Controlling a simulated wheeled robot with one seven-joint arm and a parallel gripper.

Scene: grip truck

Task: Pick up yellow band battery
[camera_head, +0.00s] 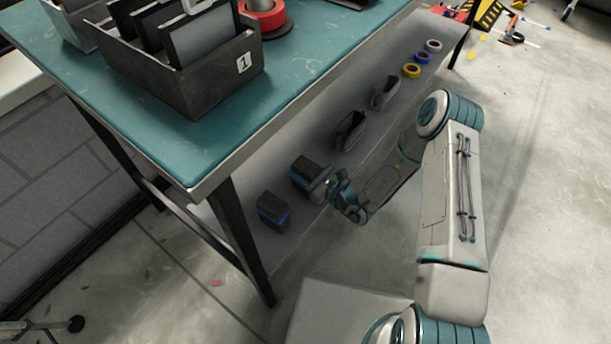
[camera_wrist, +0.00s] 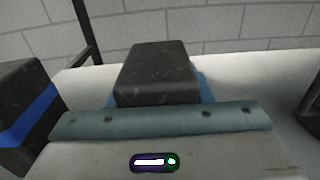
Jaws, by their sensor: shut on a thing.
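A dark block-shaped battery (camera_head: 305,171) stands on the grey lower shelf, second from the near end of the row. My gripper (camera_head: 322,183) reaches in from the right and is shut on this battery. In the wrist view the held battery (camera_wrist: 157,70) is straight ahead with its black top showing. Its lower part is hidden behind my gripper's body, and I see no yellow band. Blue edges show low on both sides; I cannot tell whether they are fingers or band. I cannot tell whether it is clear of the shelf.
A blue-banded battery (camera_head: 272,212) stands to the left, close by, also in the wrist view (camera_wrist: 28,115). Two dark holders (camera_head: 351,131) and several tape rolls (camera_head: 411,71) sit farther along the shelf (camera_head: 330,95). The teal tabletop (camera_head: 300,60) overhangs; a black leg (camera_head: 240,235) stands left.

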